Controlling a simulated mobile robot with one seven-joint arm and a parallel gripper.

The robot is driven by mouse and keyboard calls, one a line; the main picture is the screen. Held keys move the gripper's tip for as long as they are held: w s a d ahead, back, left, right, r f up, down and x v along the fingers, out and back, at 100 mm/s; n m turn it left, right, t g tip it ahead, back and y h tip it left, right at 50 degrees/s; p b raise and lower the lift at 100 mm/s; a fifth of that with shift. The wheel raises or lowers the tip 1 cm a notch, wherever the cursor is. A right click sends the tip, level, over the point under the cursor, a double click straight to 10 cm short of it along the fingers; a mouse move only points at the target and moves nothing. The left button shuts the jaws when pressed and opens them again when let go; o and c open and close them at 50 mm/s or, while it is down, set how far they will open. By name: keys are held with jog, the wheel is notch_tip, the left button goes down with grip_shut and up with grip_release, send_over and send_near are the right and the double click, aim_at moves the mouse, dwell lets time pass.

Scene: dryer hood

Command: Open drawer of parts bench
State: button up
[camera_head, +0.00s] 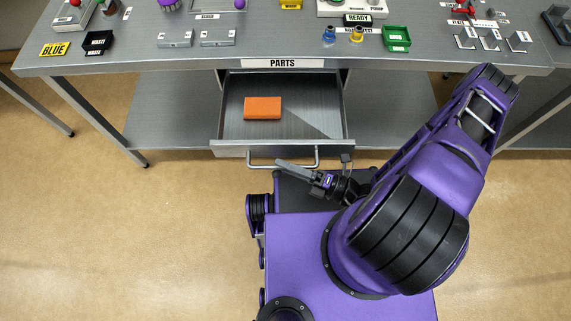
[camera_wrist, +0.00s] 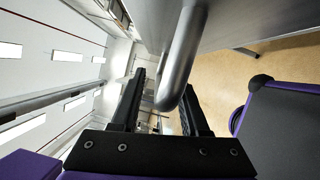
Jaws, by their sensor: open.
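The drawer (camera_head: 237,131) of the grey parts bench (camera_head: 283,64) is pulled well out beneath the "PARTS" label. An orange block (camera_head: 262,107) lies inside it toward the back left. A metal bar handle (camera_head: 258,165) runs along the drawer's front; it also shows large in the wrist view (camera_wrist: 183,52). My gripper (camera_head: 279,163) is at the handle, near its middle. In the wrist view my gripper's two black fingers (camera_wrist: 163,85) are apart, with the handle's rounded bar showing between them. I cannot tell whether either finger touches the bar.
The bench top holds labelled small items, including a black tray (camera_head: 97,41), a green tray (camera_head: 396,38) and metal brackets. A lower shelf (camera_head: 170,115) extends either side of the drawer. My purple base stands close in front of the drawer. The floor (camera_head: 130,230) to the left is clear.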

jog(key=b+v, duration=0.1)
jog(key=v, duration=1.6)
jog(key=shift+s+d, duration=0.1)
